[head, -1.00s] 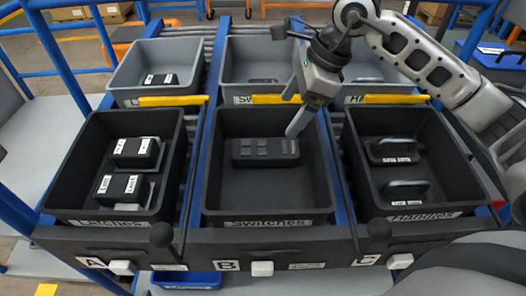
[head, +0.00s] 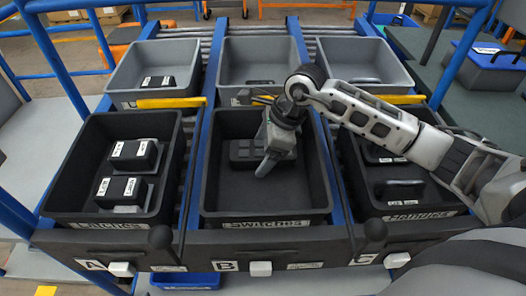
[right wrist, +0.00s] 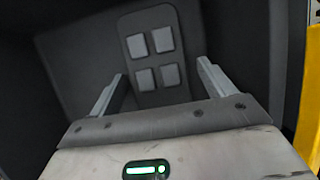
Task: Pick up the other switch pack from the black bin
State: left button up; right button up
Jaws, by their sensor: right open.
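The dark switch pack (head: 243,152) lies near the back of the middle black bin (head: 235,195), which is labelled Switches. My right gripper (head: 264,171) is over that bin, in front of the pack's right part, and hides some of it. In the right wrist view the pack (right wrist: 153,89) shows its grey square buttons between and beyond the two fingers of the right gripper (right wrist: 160,71). The fingers are apart with nothing held between them. I cannot tell whether they touch the pack. My left gripper is not in view.
A black bin of latches (head: 70,165) stands on the left. A black bin of handles (head: 425,208) stands on the right, partly behind my right arm. Grey bins (head: 255,50) stand behind, with yellow strips (head: 170,103) between the rows. Blue rails separate the lanes.

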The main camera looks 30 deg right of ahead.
jog(key=shift+f+b, duration=0.25)
jog(key=shift+b, duration=0.05)
dwell(0.4)
jog(key=c, duration=1.1)
